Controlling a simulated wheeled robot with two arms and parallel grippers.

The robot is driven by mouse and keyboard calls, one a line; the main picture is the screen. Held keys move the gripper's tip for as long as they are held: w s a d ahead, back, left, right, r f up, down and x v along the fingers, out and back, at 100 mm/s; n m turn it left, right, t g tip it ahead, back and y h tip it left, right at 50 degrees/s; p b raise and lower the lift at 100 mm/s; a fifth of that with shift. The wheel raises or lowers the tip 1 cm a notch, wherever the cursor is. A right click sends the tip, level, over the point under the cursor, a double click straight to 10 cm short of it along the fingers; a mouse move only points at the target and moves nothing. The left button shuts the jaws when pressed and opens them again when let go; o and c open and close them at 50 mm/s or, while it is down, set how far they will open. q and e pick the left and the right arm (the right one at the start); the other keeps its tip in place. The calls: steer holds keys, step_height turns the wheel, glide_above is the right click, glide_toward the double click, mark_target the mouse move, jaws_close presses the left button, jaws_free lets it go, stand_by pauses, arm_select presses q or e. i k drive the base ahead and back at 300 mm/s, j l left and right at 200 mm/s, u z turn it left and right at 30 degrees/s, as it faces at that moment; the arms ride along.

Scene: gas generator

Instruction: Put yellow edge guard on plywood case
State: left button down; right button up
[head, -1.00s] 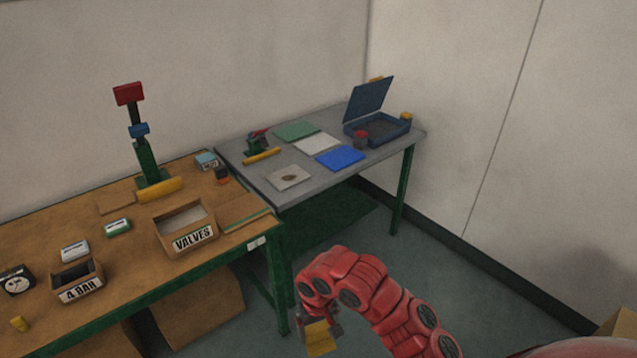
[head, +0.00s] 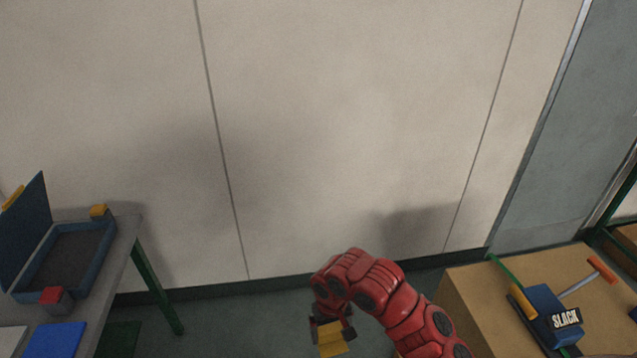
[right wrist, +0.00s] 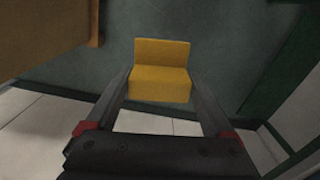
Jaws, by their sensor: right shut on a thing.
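The yellow edge guard (head: 332,343) is held by my right gripper (head: 328,329), low in the middle of the head view. In the right wrist view the guard (right wrist: 161,68) is an L-shaped yellow piece between the two dark fingers, which are shut on it. The plywood case (head: 462,304) is a tan box at the lower right of the head view, to the right of my gripper and apart from it. A tan surface at the upper left of the right wrist view (right wrist: 45,35) looks like wood; I cannot tell whether it is the case. My left gripper is not in view.
A blue ratchet strap labelled SLACK (head: 553,314) with an orange-ended handle lies on the plywood case. The grey table (head: 118,245) at left bears an open blue case (head: 92,262). A pale wall (head: 330,120) stands behind.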

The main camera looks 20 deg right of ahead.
mark_target(498, 269)
steer(key=i+z, duration=0.3)
steer(key=z, duration=0.2)
steer(key=i+j+z, duration=0.15)
steer(key=i+z, duration=0.15)
steer(key=z, duration=0.15)
steer(key=i+j+z, duration=0.25)
steer(key=z, duration=0.25)
steer(key=i+j+z, duration=0.25)
steer(key=z, duration=0.25)
steer(key=j, duration=0.1)
